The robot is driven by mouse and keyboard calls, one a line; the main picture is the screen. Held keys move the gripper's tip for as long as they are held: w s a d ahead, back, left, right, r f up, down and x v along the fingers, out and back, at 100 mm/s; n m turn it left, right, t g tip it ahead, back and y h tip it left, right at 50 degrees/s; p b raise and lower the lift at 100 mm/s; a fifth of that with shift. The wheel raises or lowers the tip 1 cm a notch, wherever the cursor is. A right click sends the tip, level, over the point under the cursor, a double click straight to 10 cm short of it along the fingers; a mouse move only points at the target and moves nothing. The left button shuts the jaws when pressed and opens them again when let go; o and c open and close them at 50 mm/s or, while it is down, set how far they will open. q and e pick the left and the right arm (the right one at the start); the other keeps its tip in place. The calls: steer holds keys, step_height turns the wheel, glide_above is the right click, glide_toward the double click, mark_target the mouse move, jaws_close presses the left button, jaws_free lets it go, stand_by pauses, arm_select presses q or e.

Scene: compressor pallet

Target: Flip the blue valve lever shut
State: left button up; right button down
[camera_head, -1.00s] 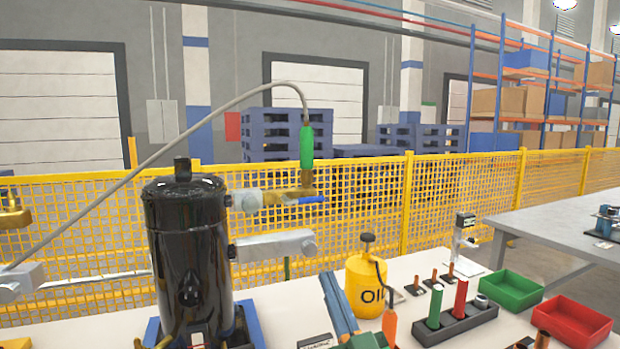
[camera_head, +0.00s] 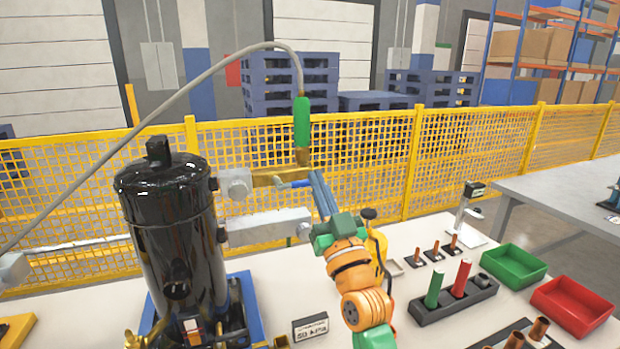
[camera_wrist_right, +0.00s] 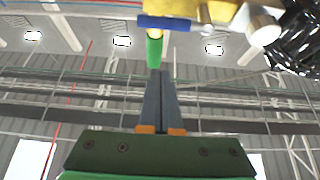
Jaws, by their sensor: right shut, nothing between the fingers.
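The blue valve lever (camera_head: 293,184) sticks out to the right from the brass valve (camera_head: 266,178), below the green hose fitting (camera_head: 302,122). In the right wrist view the blue lever (camera_wrist_right: 165,23) lies crosswise beyond the fingertips, with the green fitting (camera_wrist_right: 154,50) below it in the picture. My right gripper (camera_head: 317,174) is shut and empty, its fingers pointing up beside the lever's right end. In the wrist view the closed fingers (camera_wrist_right: 160,73) show a gap to the lever; whether they touch it is hard to tell. My left gripper is out of view.
The black compressor tank (camera_head: 172,235) stands left of the valve, with a grey bracket (camera_head: 265,226) below the lever. The oil can (camera_head: 376,250) is partly hidden behind my right arm. Copper parts, a dark holder and green (camera_head: 514,265) and red (camera_head: 572,308) bins lie right.

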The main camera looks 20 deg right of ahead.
steer(key=w, duration=0.1)
steer(key=w+f, duration=0.1)
steer(key=w, duration=0.2)
steer(key=shift+w+f+p, duration=0.25)
steer(key=shift+f+p, duration=0.1)
steer(key=shift+a, duration=0.1)
